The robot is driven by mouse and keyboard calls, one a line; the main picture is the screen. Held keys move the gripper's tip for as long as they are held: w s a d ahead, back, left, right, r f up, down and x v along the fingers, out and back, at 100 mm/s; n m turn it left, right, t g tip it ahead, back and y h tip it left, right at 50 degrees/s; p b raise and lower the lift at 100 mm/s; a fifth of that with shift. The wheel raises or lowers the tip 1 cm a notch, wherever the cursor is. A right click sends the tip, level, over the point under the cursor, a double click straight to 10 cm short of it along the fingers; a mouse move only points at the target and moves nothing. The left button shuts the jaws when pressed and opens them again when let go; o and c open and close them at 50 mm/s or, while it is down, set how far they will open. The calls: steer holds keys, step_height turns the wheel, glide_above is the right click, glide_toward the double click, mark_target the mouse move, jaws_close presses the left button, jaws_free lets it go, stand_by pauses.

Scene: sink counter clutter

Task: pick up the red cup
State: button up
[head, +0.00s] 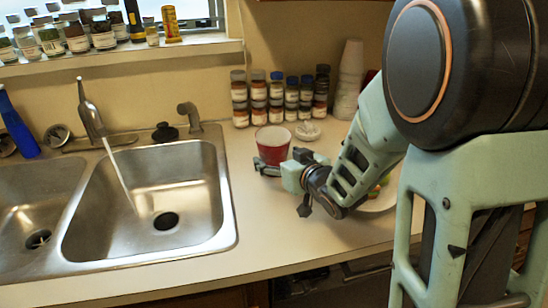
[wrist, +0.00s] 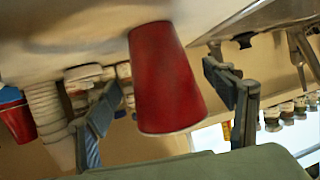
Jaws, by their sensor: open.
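The red cup (head: 273,146) stands upright on the counter just right of the sink, with its pale inside showing from above. In the wrist view, which is turned upside down, the cup (wrist: 167,80) hangs in the middle of the picture between the two fingers. My gripper (head: 282,164) is low at the near side of the cup, its fingers open. In the wrist view my gripper (wrist: 162,88) has a finger on each side of the cup, with visible gaps in the picture. The gripper partly hides the cup's lower part in the head view.
Several spice jars (head: 276,98) and a pale stack of cups (head: 349,80) stand behind the cup. A small white lid-like object (head: 307,131) lies close behind it. The sink (head: 150,200) is to the left, and a plate (head: 380,200) is partly hidden by my arm.

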mark_target(273, 142)
steer(key=shift+f+x, duration=0.2)
steer(key=shift+x, duration=0.75)
steer(key=shift+f+x, duration=0.2)
steer(key=shift+x, duration=0.7)
steer(key=shift+s, duration=0.15)
steer(key=c, duration=0.9)
